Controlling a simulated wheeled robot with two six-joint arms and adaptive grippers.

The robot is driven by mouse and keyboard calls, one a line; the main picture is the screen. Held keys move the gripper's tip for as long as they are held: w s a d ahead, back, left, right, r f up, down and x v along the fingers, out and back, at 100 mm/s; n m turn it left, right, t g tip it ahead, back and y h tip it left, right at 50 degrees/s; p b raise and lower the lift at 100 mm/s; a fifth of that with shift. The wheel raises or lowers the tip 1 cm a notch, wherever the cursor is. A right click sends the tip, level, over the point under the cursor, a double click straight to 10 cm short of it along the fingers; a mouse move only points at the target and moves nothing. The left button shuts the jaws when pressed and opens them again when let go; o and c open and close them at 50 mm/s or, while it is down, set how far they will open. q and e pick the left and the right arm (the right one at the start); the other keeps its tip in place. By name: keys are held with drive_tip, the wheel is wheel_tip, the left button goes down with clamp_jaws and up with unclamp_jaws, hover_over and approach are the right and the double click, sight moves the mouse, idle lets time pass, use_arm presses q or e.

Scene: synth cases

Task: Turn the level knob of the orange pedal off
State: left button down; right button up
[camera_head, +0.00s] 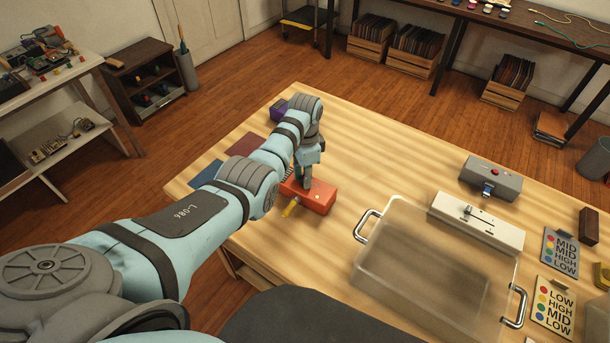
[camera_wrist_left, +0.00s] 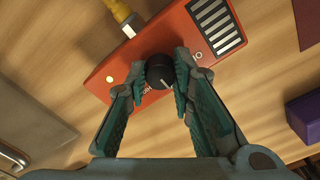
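The orange pedal (camera_head: 318,197) lies on the wooden table under my left gripper (camera_head: 304,181). In the left wrist view the orange pedal (camera_wrist_left: 185,35) has a black knob (camera_wrist_left: 160,72) with a white pointer line towards the picture's lower right. The fingers of my left gripper (camera_wrist_left: 159,73) stand on both sides of the knob and appear to touch it. In the head view my gripper hides the knob. A yellow plug (camera_head: 290,207) sits at the pedal's near side; this plug also shows in the wrist view (camera_wrist_left: 125,17). My right gripper is not in view.
A translucent tray (camera_head: 385,262) with metal handles stands to the right of the pedal. Behind it are a white slider box (camera_head: 478,221) and a grey pedal (camera_head: 490,180). Two setting cards (camera_head: 562,252) (camera_head: 553,306) lie at the right. A purple box (camera_head: 277,110) stands beyond my left arm.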

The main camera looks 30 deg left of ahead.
use_arm(q)
drive_tip(key=shift+n, duration=0.4)
drive_tip(key=shift+r+n+p, duration=0.1)
drive_tip(key=shift+n+p, duration=0.65)
drive_tip(key=shift+n, duration=0.15)
drive_tip(key=n+p, duration=0.1)
drive_tip(key=n, duration=0.1)
drive_tip(key=shift+n, duration=0.3)
drive_tip(key=n, duration=0.3)
drive_tip(key=shift+n, duration=0.3)
drive_tip(key=shift+n+p, duration=0.35)
drive_tip(key=shift+n, duration=1.25)
drive_tip(key=c, duration=1.4)
unclamp_jaws()
drive_tip(key=shift+o, duration=0.2)
